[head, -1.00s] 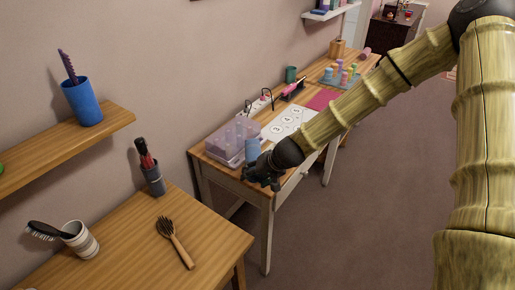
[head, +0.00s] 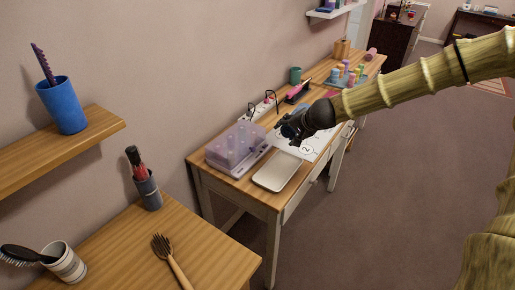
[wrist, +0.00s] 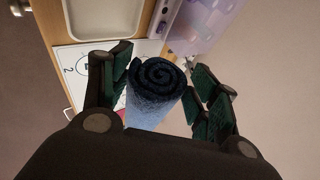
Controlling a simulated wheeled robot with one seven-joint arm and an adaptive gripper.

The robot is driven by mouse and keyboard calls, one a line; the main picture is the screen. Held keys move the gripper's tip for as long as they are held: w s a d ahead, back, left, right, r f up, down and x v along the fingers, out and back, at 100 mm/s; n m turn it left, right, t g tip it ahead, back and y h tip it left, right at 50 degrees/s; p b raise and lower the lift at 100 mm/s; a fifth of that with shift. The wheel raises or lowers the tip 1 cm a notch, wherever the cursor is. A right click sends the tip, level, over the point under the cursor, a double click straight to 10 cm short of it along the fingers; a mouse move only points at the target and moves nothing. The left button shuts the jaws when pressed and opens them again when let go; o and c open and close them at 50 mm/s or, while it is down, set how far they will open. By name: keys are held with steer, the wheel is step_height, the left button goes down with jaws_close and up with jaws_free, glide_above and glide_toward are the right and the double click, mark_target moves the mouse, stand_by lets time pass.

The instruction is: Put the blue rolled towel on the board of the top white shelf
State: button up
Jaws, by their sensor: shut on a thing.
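The blue rolled towel (wrist: 157,88) is between the two dark green finger pads of my gripper (wrist: 162,75) in the wrist view, its spiral end facing the camera. In the head view my gripper (head: 287,132) is above the desk, over the printed white sheet, and mostly hides the towel. A white wall shelf (head: 338,11) is at the top of the head view, cut off by the frame edge, with small items on it.
An empty pale tray (head: 277,172) lies on the desk's near end beside a clear purple-lidded box (head: 237,146). A power strip (head: 262,107), a green cup (head: 295,75) and colored bottles (head: 346,73) stand farther back. A wooden shelf (head: 60,150) juts out at left. Open floor lies right.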

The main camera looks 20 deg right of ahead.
steer(key=a+f+p, duration=0.1)
steer(key=a+f, duration=0.3)
steer(key=a, duration=0.8)
steer(key=shift+w+f, duration=0.2)
steer(key=shift+f, duration=0.1)
steer(key=shift+f, duration=0.6)
steer(key=o, duration=1.1)
steer(key=shift+o, duration=0.2)
